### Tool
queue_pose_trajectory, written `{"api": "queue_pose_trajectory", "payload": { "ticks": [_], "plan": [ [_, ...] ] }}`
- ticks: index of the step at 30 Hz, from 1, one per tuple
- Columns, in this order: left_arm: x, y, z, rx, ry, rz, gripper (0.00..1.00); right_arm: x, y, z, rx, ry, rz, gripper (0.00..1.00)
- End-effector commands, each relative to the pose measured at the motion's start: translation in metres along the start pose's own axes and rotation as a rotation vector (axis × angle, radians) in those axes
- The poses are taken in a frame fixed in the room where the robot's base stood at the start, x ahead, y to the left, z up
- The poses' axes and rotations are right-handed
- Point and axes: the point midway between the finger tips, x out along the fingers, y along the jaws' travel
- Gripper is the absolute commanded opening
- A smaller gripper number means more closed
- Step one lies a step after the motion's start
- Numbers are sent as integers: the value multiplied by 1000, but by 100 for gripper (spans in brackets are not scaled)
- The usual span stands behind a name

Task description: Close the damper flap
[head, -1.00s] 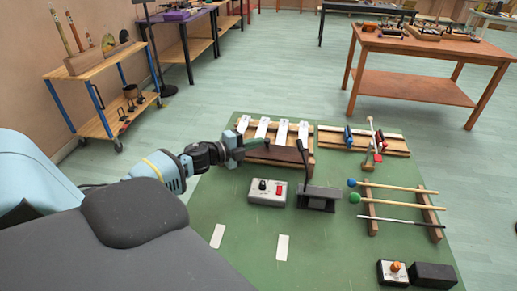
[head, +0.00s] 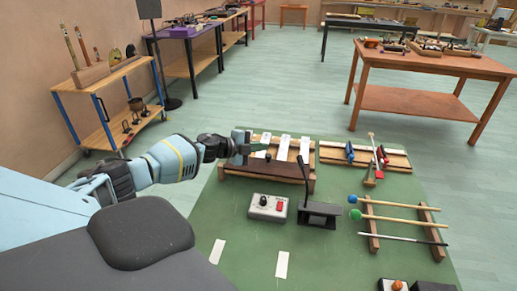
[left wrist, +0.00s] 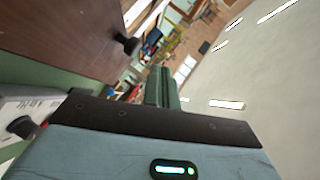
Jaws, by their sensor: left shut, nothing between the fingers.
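The damper flap appears to be the dark brown board (head: 265,171) with a small dark knob (head: 268,156), along the front of the rack of pale bars (head: 283,148). In the left wrist view a brown board (left wrist: 70,35) with a black knob (left wrist: 126,44) fills the upper left. My left gripper (head: 250,148) is shut and empty, over the left part of the rack, close to the board and left of the knob. Its green fingers (left wrist: 162,88) show in the wrist view, right of and apart from the knob. It hides the leftmost bar. My right gripper is out of view.
On the green mat (head: 235,222), a grey box with a red button (head: 267,207) and a black stand with a rod (head: 318,213) are in front of the rack. Mallets (head: 400,219) lie on wooden rails at right. A second wooden rack (head: 340,155) stands right of the bars.

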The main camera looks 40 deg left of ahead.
Motion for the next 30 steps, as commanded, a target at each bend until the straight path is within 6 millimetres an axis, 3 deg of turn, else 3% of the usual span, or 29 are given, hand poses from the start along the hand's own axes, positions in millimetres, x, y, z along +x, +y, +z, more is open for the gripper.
{"api": "queue_pose_trajectory", "payload": {
  "ticks": [15, 30],
  "plan": [
    [16, 7, 17, -73, 1, 67, 0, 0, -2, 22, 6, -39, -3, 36],
    [19, 7, 20, -72, 1, 64, 0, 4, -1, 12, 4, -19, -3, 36]
  ]
}}
